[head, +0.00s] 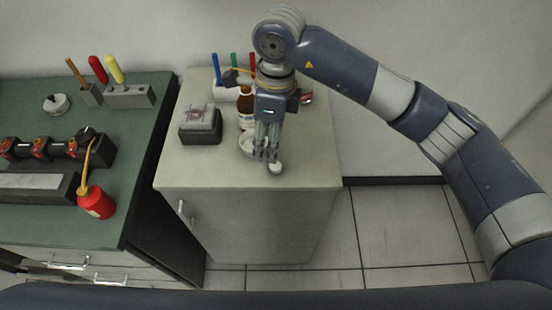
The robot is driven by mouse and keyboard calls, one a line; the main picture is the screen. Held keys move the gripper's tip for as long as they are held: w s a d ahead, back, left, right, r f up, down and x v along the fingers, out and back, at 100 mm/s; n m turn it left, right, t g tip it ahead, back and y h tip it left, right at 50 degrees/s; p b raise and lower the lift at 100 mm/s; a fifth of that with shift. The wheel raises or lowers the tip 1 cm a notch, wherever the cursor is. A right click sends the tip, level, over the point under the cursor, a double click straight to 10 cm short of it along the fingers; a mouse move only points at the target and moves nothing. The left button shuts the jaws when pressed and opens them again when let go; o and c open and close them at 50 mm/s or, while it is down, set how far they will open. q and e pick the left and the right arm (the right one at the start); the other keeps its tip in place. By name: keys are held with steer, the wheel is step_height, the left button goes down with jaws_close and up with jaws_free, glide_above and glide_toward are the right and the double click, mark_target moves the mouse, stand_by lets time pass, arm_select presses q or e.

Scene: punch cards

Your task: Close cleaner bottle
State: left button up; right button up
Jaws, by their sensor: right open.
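A brown bottle (245,103), likely the cleaner bottle, stands on the grey cabinet top (220,172), partly hidden by my right arm. I cannot make out its mouth. A small white cap-like piece (276,169) is at the cabinet's front part, just below my right fingertips. My right gripper (268,157) points down, open, with its fingers close together in this view. I cannot tell whether the fingers touch the white piece. My left gripper is out of view.
A white dish (246,146) sits beside my right fingers. A grey box (200,125) is left of the bottle, and pens in a white holder (226,93) stand behind. A red oil can (96,203) is on the green bench (140,150). The cabinet's front right is clear.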

steer(key=shift+w+d+r+h, duration=0.15)
steer(key=shift+w+d+h, duration=0.2)
steer(key=shift+d, duration=0.2)
steer(key=shift+w+d+r+h, duration=0.15)
steer(key=shift+w+d+h, duration=0.15)
steer(key=shift+d, duration=0.2)
steer(key=p, duration=0.1)
glide_above(277, 165)
step_height(277, 165, down, 5)
steer(key=shift+r, duration=0.2)
steer(key=shift+f, duration=0.55)
